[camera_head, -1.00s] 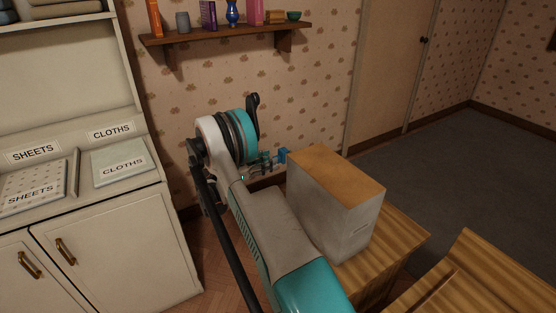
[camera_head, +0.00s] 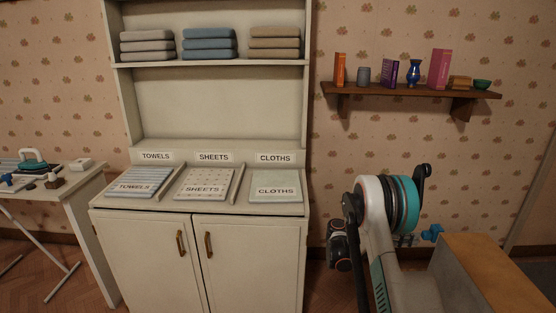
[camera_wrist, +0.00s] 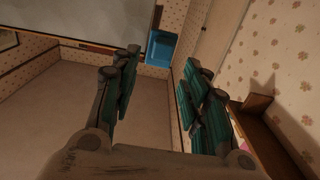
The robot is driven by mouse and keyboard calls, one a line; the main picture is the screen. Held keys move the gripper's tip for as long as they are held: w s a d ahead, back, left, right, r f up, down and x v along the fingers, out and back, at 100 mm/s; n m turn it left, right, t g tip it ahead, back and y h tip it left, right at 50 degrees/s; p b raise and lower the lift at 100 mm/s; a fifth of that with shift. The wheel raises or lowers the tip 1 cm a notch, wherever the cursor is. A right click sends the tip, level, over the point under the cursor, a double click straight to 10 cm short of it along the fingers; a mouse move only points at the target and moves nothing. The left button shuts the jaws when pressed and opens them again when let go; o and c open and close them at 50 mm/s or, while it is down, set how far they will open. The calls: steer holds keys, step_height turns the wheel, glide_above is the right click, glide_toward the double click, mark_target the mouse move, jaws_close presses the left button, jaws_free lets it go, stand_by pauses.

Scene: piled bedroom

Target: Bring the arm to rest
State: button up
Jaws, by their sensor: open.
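My arm reaches up from the bottom right of the head view, with its bulky teal and white wrist end in front of the patterned wall. My gripper (camera_head: 408,240) shows small and partly hidden behind the wrist. In the wrist view my gripper (camera_wrist: 160,90) has its two dark green fingers spread apart, with nothing between them. A small blue thing (camera_head: 432,232) shows just beyond the fingers. A blue patch (camera_wrist: 161,48) also shows past the fingertips in the wrist view; I cannot tell if they are the same thing.
A grey box with an orange-brown top (camera_head: 500,262) stands close right of the arm. A wall shelf (camera_head: 410,91) with books and vases is above. A white cabinet (camera_head: 200,225) with labelled compartments and folded towels stands left.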

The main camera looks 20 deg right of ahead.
steer(key=s+a+r+n+t+y, duration=0.2)
steer(key=a+r+n+t+y, duration=0.5)
steer(key=a+r+n, duration=0.65)
steer(key=s+a+r+n+t+y, duration=0.2)
steer(key=s+a+n+t+y, duration=0.1)
steer(key=s+a, duration=0.8)
steer(key=s+a+r+n+t+y, duration=0.1)
steer(key=s+a+n+y, duration=0.4)
steer(key=s+a, duration=0.6)
steer(key=a+t+y, duration=0.1)
steer(key=a+y, duration=0.1)
steer(key=a, duration=0.5)
steer(key=shift+s+a+r+t, duration=0.25)
steer(key=shift+s+r+t, duration=0.15)
